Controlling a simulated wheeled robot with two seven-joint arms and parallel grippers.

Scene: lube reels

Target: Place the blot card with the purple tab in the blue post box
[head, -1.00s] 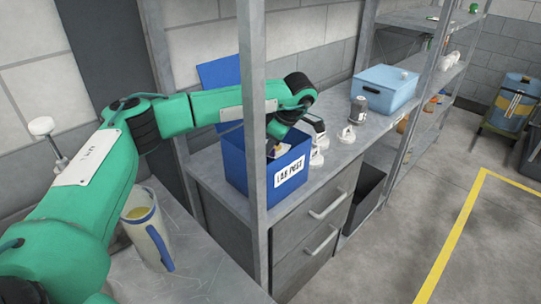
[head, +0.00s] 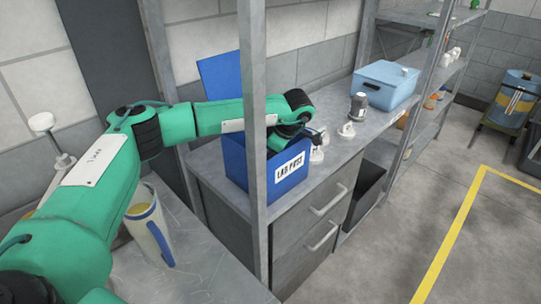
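The blue post box (head: 262,182), labelled "LAB POST", stands on the grey counter with its lid raised at the back. My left arm reaches in from the left behind the shelf post. My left gripper (head: 308,135) is at the box's upper right rim, partly over the opening. Its fingers are small, dark and partly hidden, so I cannot tell if they are open or shut. No blot card or purple tab can be made out. The inside of the box is mostly hidden by the gripper and the box's front wall. My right gripper is not in view.
A grey upright post (head: 254,130) stands in front of the box. Small white items (head: 317,153) and a dark-and-white canister (head: 358,106) stand to its right, then a light blue bin (head: 386,88). A pitcher (head: 147,228) stands on the near bench.

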